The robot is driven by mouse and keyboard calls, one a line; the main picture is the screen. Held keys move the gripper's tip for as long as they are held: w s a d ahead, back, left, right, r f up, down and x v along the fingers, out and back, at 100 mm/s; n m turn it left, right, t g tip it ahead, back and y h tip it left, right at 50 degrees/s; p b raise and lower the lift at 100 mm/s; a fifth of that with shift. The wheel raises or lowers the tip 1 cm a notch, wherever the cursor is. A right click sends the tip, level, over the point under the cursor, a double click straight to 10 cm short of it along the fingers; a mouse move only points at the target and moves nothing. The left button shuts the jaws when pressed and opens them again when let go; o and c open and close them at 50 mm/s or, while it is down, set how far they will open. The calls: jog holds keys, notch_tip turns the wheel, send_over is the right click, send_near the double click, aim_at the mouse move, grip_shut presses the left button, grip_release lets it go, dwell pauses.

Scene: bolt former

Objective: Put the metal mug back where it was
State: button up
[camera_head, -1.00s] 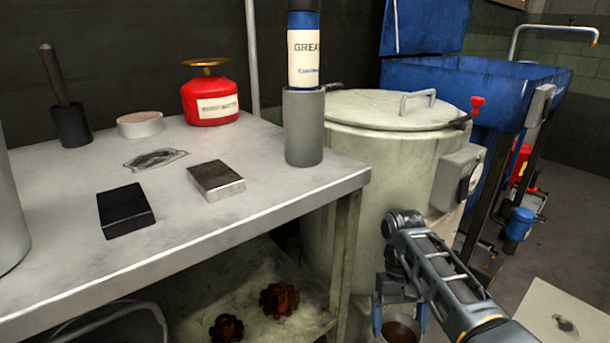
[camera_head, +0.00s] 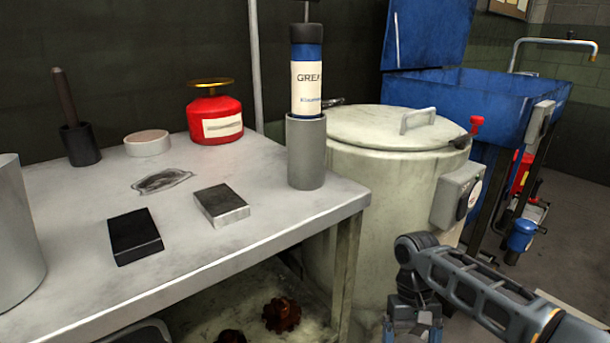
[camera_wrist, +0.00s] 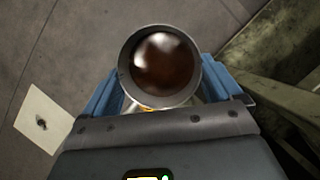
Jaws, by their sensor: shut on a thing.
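The metal mug (camera_wrist: 160,64) is in the wrist view, seen from above, with dark brown shiny contents inside its round rim. My gripper (camera_wrist: 161,80) is shut on the mug, with a blue finger on each side of it. In the head view my gripper (camera_head: 412,322) is at the bottom edge, right of the workbench (camera_head: 75,225) and in front of the pale drum. The mug is cut off below that view.
The bench holds a black block (camera_head: 134,237), a steel block (camera_head: 222,205), a grey cup with a grease tube (camera_head: 306,150), a red can (camera_head: 214,120), a round tin (camera_head: 147,143) and a dark flat patch (camera_head: 162,181). The pale drum (camera_head: 385,200) stands right of the bench.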

jog(key=s+r+p, duration=0.4)
jog(key=r+p, duration=0.7)
jog(key=p, duration=0.1)
jog(key=s+r+p, duration=0.4)
jog(key=r+p, duration=0.8)
jog(key=shift+s+p, duration=0.2)
jog(key=shift+p, duration=0.1)
jog(key=shift+w, duration=0.1)
